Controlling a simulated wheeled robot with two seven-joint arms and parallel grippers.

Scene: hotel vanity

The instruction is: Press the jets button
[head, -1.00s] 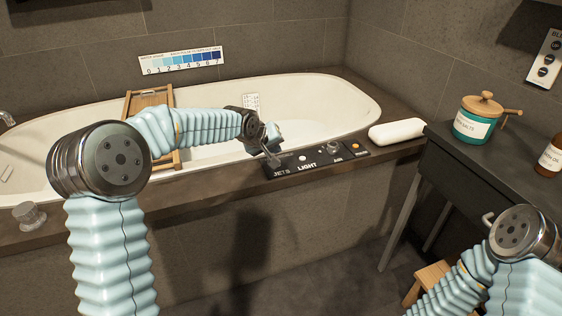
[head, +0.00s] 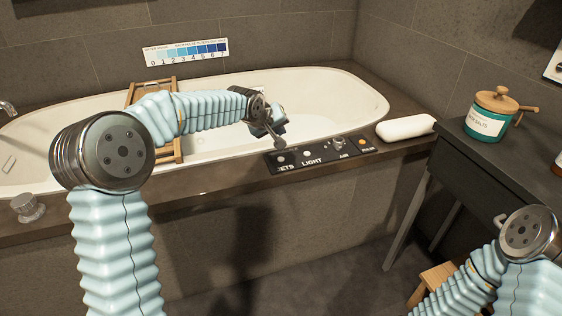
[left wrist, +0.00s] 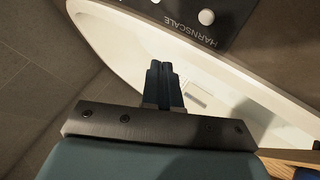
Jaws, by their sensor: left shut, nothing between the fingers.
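The control panel (head: 320,153) lies on the tub's front ledge, with labels reading JETS, LIGHT, AIR and an orange-lit button at its right. The pale jets button (head: 281,159) is above the JETS label at the panel's left end. My left gripper (head: 280,143) is shut and empty, just above and behind that button, seemingly apart from it. In the left wrist view its dark fingers (left wrist: 162,68) are together over the white tub, and part of the panel (left wrist: 222,32) shows upside down at the top with pale round buttons. My right gripper is out of view.
The white bathtub (head: 345,98) lies behind the panel, with a wooden tray (head: 152,84) across it. A white rolled item (head: 406,128) lies right of the panel. A dark table (head: 480,160) with a teal jar (head: 487,122) stands at the right. A metal knob (head: 27,207) is at left.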

